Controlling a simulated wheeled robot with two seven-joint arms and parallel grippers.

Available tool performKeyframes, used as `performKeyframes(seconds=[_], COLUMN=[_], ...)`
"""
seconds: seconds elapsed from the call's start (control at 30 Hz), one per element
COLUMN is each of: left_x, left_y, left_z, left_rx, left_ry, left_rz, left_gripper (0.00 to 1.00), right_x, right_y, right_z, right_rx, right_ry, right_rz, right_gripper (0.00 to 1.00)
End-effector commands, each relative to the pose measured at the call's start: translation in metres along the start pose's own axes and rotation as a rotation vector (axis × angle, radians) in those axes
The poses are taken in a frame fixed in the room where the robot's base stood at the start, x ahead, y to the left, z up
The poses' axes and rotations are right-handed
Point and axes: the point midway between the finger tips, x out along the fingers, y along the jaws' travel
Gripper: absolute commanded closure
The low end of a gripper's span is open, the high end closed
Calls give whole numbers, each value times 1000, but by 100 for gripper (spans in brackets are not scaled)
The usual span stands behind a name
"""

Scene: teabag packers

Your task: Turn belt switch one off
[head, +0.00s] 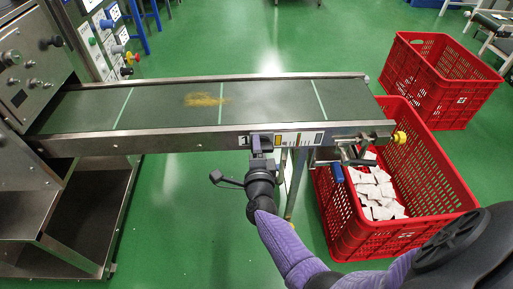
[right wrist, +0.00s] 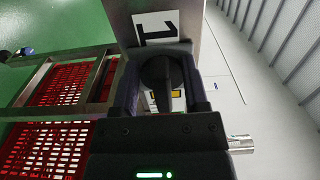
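Belt switch one is a black rotary knob (right wrist: 162,82) under a white plate marked 1 (right wrist: 158,28) in the right wrist view. In the head view the plate marked 1 (head: 243,141) is on the conveyor's front side rail, and the gripper hides most of the knob. My right gripper (head: 262,144) is at the rail. In the right wrist view its two fingers (right wrist: 163,92) stand apart, one on each side of the knob. I cannot tell whether they touch it. My left gripper is not in view.
The conveyor belt (head: 160,104) carries a yellow-brown smear. A red crate (head: 345,228) with white teabags stands below its right end, and another red crate (head: 440,80) stands behind. A yellow knob (head: 400,137) is at the belt's end. A machine panel (head: 25,70) is at the left.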

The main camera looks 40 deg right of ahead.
Motion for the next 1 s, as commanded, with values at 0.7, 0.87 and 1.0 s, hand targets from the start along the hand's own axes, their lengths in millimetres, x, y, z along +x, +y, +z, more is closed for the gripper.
performKeyframes(seconds=[0.7, 0.87, 1.0], left_x=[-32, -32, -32], left_y=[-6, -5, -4], left_z=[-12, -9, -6], left_rx=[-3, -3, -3], left_ry=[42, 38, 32], left_rz=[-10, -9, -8], left_gripper=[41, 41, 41], right_x=[-92, -100, -100], right_y=[-2, 0, 0], right_z=[0, 0, 0], right_rx=[1, 1, 1], right_ry=[-1, 0, 0], right_rz=[0, 0, 0], right_gripper=[41, 41, 41])
